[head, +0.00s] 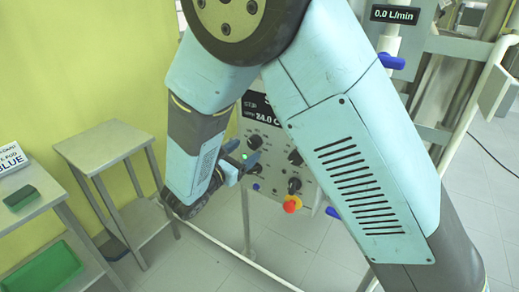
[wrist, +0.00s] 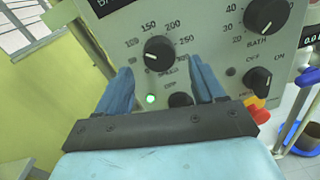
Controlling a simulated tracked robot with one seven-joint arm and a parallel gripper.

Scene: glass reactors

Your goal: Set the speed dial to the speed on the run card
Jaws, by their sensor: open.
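The dial (wrist: 158,53) is a black round knob on the grey control panel, with 100, 150, 200 and 250 printed around it. Its white mark seems to point to the left; the small label below it is blurred. My gripper (wrist: 160,68) is open, its two blue fingers on either side just below the dial, with nothing between them gripped. In the head view my gripper (head: 243,163) is in front of the panel (head: 275,135).
The panel also bears a bath knob (wrist: 265,15), an off/on switch (wrist: 258,80), a green lamp (wrist: 150,99) and a red and yellow stop button (head: 292,204). A display (head: 258,106) shows 24.0 C. A small table (head: 105,145) stands left.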

